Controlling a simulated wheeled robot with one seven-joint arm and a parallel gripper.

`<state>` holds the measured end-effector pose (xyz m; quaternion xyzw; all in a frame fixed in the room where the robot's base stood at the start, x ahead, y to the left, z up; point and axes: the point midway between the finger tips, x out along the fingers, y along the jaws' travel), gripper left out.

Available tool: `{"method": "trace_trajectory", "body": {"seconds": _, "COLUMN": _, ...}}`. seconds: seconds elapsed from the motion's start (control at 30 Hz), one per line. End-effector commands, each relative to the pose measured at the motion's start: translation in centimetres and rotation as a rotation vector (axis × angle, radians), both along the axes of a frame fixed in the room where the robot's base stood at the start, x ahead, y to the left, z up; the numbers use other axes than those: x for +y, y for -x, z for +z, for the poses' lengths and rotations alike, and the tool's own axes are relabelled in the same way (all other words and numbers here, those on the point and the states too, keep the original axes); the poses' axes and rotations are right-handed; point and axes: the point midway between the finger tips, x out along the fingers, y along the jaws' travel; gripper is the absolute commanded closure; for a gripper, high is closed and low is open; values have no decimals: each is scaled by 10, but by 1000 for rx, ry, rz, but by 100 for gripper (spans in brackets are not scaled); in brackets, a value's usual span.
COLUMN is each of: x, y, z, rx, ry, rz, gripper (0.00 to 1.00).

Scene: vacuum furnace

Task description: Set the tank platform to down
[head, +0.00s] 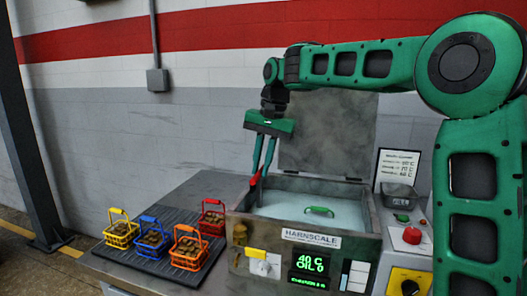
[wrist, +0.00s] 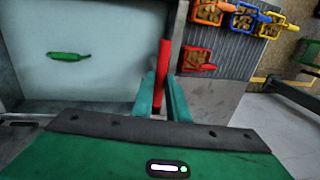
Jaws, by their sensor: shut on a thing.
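The tank (head: 340,186) is open, with its grey lid (head: 327,135) raised at the back. Inside it is a pale, level surface (head: 300,204) with a green handle (head: 318,211); the handle also shows in the wrist view (wrist: 68,57). I cannot tell if this surface is liquid or the platform itself. A red lever (wrist: 163,58) stands at the tank's side edge. My gripper (head: 260,174) reaches down at the tank's left rim with its fingers shut on the red lever, which is partly hidden between them.
Red, yellow, blue and orange baskets with brown contents stand on a dark ribbed mat (head: 178,266) left of the tank. The front panel has a green-lit display (head: 310,263) and a white knob (head: 263,266). A red button (head: 412,235) and a yellow switch box (head: 408,283) are at right.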

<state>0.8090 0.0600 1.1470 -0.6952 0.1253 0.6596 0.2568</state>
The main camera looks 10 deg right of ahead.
Motion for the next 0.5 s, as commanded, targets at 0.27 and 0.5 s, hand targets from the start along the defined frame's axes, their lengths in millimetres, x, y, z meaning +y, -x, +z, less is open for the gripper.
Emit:
{"method": "trace_trajectory", "body": {"seconds": 0.27, "x": 3, "y": 0, "z": -8, "rx": -3, "ry": -3, "rz": 8, "gripper": 100}}
{"method": "trace_trajectory", "body": {"seconds": 0.5, "x": 3, "y": 0, "z": -8, "rx": -1, "ry": -2, "rz": 7, "gripper": 67}}
